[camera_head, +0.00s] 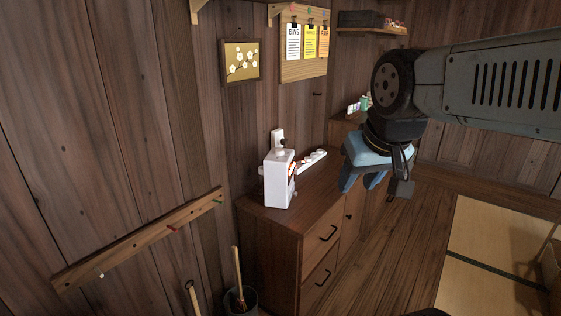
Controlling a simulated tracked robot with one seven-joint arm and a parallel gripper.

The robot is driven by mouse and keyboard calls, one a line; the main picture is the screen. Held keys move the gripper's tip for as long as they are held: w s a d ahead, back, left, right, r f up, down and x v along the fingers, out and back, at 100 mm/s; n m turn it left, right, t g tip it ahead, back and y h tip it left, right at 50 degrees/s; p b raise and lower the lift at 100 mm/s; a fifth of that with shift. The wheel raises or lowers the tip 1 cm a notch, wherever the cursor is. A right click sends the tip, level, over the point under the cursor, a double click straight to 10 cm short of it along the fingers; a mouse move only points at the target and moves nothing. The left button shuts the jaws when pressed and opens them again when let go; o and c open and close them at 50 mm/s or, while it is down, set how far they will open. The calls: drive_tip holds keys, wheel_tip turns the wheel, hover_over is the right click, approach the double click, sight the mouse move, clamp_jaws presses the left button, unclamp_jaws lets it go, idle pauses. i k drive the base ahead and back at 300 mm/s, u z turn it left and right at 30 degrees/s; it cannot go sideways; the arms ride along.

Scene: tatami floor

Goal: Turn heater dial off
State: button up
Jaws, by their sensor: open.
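A small white box-shaped appliance (279,180), likely the heater, stands on top of a dark wooden cabinet (275,228) against the wall. Its front faces right and shows an orange-red patch; I cannot make out a dial or its setting. My gripper (362,184) hangs from my arm to the right of the appliance, apart from it. Its blue fingers point down and are open, with nothing seen between them.
A white power strip (312,160) lies behind the appliance, near a wall plug (277,138). A peg rail (140,240) is on the left wall. A bucket (240,299) with a wooden handle stands beside the cabinet. Tatami (490,235) at right is mostly clear.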

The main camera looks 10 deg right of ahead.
sight(279, 152)
drive_tip(key=u, duration=0.05)
drive_tip(key=k, duration=0.45)
drive_tip(key=u, duration=0.2)
drive_tip(key=i, duration=1.7)
